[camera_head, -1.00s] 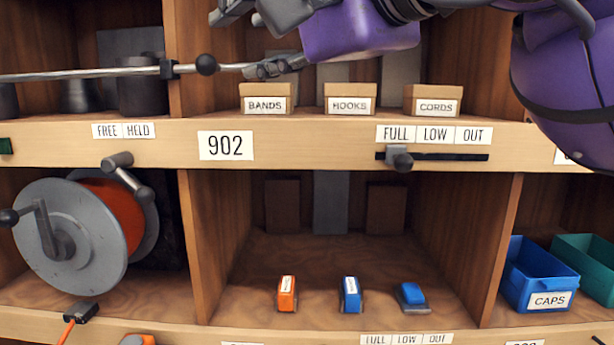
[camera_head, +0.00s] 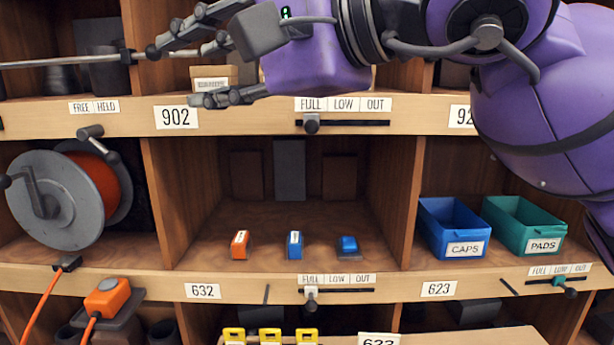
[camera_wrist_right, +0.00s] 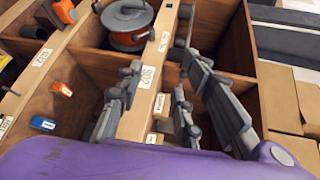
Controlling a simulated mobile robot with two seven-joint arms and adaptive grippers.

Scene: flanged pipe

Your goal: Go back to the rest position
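My right gripper (camera_head: 176,76) reaches in from the right at the top of the head view, in front of the upper shelf. Its fingers are spread and nothing shows between them. In the right wrist view the gripper (camera_wrist_right: 152,92) is also open, its fingers in front of the shelf's edge board (camera_wrist_right: 145,105). A metal rod (camera_head: 70,62) with a dark collar runs in from the left. Its ball end overlaps the upper finger in the picture; I cannot tell whether they touch. My left gripper is not in view.
A small labelled box (camera_head: 213,72) stands behind my fingers; others are hidden. Below are a cable reel (camera_head: 48,200), an orange block (camera_head: 240,245), two blue ones (camera_head: 294,245), a blue bin (camera_head: 450,226) and a green bin (camera_head: 522,224). A slider (camera_head: 311,122) sits on the shelf edge.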

